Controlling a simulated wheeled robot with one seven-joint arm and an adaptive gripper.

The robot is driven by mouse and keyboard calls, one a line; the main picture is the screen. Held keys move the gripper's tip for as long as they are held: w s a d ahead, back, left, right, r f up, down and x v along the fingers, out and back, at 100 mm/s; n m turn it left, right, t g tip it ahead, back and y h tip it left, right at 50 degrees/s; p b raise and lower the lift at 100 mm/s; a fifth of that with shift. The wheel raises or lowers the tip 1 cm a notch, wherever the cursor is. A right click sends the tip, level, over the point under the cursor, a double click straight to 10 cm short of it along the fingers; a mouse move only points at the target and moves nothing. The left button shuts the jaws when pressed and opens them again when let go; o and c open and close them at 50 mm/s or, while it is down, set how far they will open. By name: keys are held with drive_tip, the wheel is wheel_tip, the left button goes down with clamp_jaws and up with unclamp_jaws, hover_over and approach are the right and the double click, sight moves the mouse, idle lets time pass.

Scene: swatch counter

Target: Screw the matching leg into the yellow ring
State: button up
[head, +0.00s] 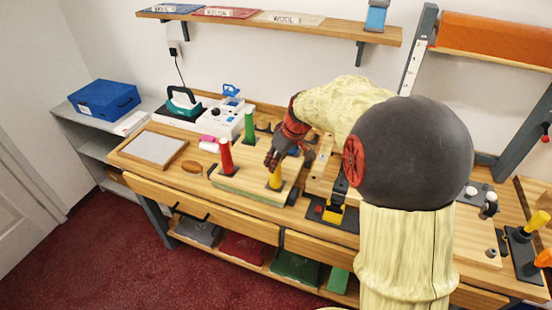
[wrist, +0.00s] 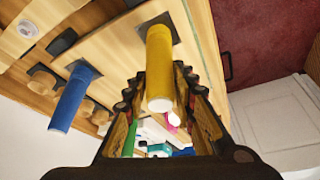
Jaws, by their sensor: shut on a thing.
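A yellow leg (wrist: 158,65) stands on a dark square plate (wrist: 160,28) on a pale wooden board (wrist: 110,48). In the head view the yellow leg (head: 275,180) rises from the board's front right part. My gripper (head: 274,164) is above it, with its fingers closed around the leg's upper part; the fingers flank it in the wrist view (wrist: 160,98). I cannot make out the yellow ring at the leg's foot. A red leg (head: 226,157), a green leg (head: 249,126) and a blue leg (wrist: 70,96) stand upright around it on the board.
A grey-topped tray (head: 153,147) and a brown oval object (head: 192,167) lie left of the board. A teal iron (head: 184,104) and a white box (head: 222,121) stand behind. A black-and-yellow tool (head: 334,213) is on the right. A shelf (head: 345,33) hangs above.

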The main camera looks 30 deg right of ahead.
drive_tip(key=m+h+p, duration=0.1)
drive_tip(key=m+p, duration=0.3)
drive_tip(key=shift+r+h, duration=0.2)
drive_tip(key=shift+h, duration=0.2)
drive_tip(key=shift+f, duration=0.2)
drive_tip(key=shift+r+m+p, duration=0.15)
drive_tip(key=shift+m+p, duration=0.35)
drive_tip(key=shift+p, duration=0.15)
drive_tip(key=shift+m+h+p, duration=0.3)
drive_tip(key=shift+m+p, duration=0.2)
drive_tip(key=shift+m, duration=0.6)
drive_tip(key=o, duration=1.2)
drive_tip(key=shift+o, duration=0.6)
drive_tip(key=shift+f, duration=0.2)
